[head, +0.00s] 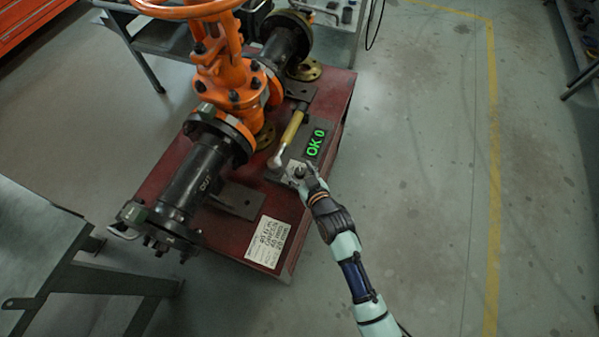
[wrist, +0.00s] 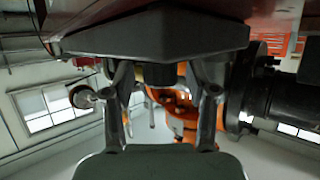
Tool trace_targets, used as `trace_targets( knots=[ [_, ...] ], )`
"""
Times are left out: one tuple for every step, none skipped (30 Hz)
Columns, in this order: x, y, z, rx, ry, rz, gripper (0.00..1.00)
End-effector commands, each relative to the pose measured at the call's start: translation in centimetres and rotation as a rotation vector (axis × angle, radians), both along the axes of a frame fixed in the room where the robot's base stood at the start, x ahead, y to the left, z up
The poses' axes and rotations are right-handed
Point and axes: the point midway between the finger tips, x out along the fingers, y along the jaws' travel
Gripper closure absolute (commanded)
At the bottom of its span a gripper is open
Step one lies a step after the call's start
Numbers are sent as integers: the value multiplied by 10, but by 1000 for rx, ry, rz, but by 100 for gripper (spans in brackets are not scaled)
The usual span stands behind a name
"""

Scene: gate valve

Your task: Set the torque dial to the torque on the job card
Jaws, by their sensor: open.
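The job card (head: 269,241) is a white sheet on the front of the red stand; its print is too small to read surely. A dark grey unit (head: 280,172) on the stand carries a display (head: 316,143) reading green "OK 0". A dark knob, seemingly the torque dial (wrist: 158,74), juts from the dark block in the wrist view. My gripper (head: 306,182) is at the unit's near end. In the wrist view its open fingers (wrist: 161,82) stand on either side of the knob, with gaps showing. The dial's marking is hidden.
A yellow-handled wrench (head: 293,126) lies across the unit, close left of my gripper. The orange gate valve (head: 232,80) and black pipe (head: 195,178) stand on the red stand (head: 150,190) to the left. A grey bench (head: 35,235) is at lower left. Floor at right is clear.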

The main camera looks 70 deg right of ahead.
Motion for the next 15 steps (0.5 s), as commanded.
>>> trace_targets(
  knots=[
    [2, -2, -1, 0, 0, 0, 43],
    [2, -2, -1, 0, 0, 0, 43],
    [2, -2, -1, 0, 0, 0, 43],
    [2, -2, -1, 1, 1, 0, 43],
    [2, -2, -1, 1, 1, 0, 43],
    [2, -2, -1, 1, 1, 0, 43],
    [2, -2, -1, 1, 1, 0, 43],
    [2, -2, -1, 0, 1, 0, 43],
    [2, -2, -1, 0, 1, 0, 49],
    [2, -2, -1, 0, 1, 0, 54],
    [2, -2, -1, 0, 1, 0, 59],
    [2, -2, -1, -1, 1, 0, 66],
    [2, -2, -1, -1, 1, 0, 71],
    [2, -2, -1, -1, 1, 0, 76],
    [2, -2, -1, -1, 1, 0, 83]
  ],
)
